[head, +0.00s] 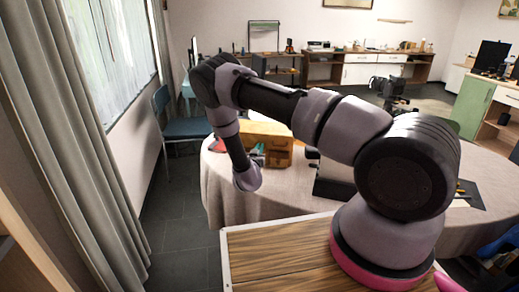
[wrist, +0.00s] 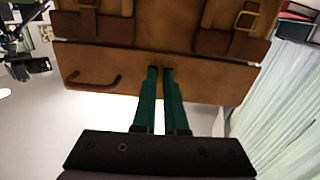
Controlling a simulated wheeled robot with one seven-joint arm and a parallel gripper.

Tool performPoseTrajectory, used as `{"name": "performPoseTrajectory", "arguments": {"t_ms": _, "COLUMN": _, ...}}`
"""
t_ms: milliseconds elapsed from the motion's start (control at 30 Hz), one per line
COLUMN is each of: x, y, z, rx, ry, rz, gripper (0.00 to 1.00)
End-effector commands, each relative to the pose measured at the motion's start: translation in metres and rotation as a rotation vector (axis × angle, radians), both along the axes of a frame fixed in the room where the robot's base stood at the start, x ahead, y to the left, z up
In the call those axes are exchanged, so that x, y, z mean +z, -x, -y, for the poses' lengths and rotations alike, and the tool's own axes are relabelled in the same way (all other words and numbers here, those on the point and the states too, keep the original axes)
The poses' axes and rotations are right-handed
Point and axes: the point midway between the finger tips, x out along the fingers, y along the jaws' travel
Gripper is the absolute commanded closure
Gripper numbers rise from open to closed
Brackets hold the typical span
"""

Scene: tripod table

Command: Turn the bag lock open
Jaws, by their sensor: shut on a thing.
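The tan-brown bag (head: 268,135) stands on the round table, partly behind my arm in the head view. In the wrist view the bag (wrist: 215,80) fills the upper part, with two dark straps and brass buckles and a dark handle (wrist: 92,80) at the left. My gripper (wrist: 161,70) has green fingers, close together, with their tips at the bag's tan panel. They are shut on the bag lock, which is small and mostly hidden between the tips. In the head view my gripper (head: 258,155) is at the bag's near side, its fingers barely visible.
The round table (head: 225,195) has a pale cloth. A dark-edged box-like item (head: 335,182) stands right of the bag, partly hidden by my arm. A blue chair (head: 185,127) stands behind at the left, near the curtain (head: 75,150). A wooden surface (head: 275,255) lies in front.

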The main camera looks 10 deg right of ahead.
Motion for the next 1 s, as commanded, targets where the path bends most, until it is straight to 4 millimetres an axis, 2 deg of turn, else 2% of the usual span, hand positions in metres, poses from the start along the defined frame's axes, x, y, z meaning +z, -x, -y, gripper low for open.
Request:
{"name": "performPoseTrajectory", "arguments": {"t_ms": 267, "x": 0.0002, "y": -0.0001, "z": -0.0021, "rx": 0.003, "ry": 0.154, "rz": -0.06, "gripper": 1.0}}
{"name": "performPoseTrajectory", "arguments": {"t_ms": 1000, "x": -0.0008, "y": -0.001, "z": -0.0036, "rx": 0.002, "ry": 0.799, "rz": -0.32, "gripper": 1.0}}
